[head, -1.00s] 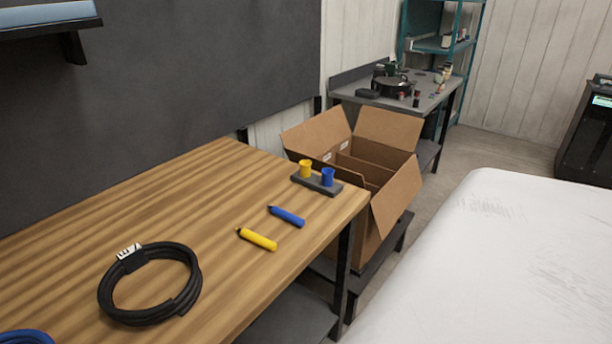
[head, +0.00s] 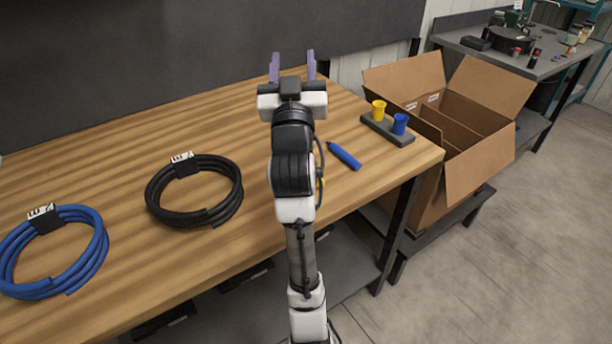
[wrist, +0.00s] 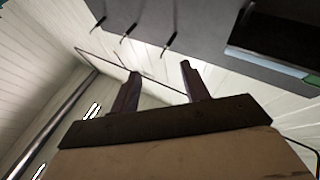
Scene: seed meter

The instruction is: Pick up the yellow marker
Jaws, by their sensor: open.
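The yellow marker (head: 321,185) lies on the wooden workbench (head: 110,140) in the head view. Nearly all of it is hidden behind my arm; only a sliver of yellow shows at the arm's right edge. My gripper (head: 293,65) is open and empty, raised in front of the bench's back and pointing away, beyond the marker. In the wrist view my gripper (wrist: 160,75) has its two fingers apart with nothing between them. That view looks at walls and hanging hooks, and no marker shows in it.
A blue marker (head: 344,156) lies right of my arm. A dark holder (head: 386,129) bears a yellow cup and a blue cup. A black cable coil (head: 160,200) and a blue coil (head: 12,250) lie left. An open cardboard box (head: 480,165) stands off the bench's right end.

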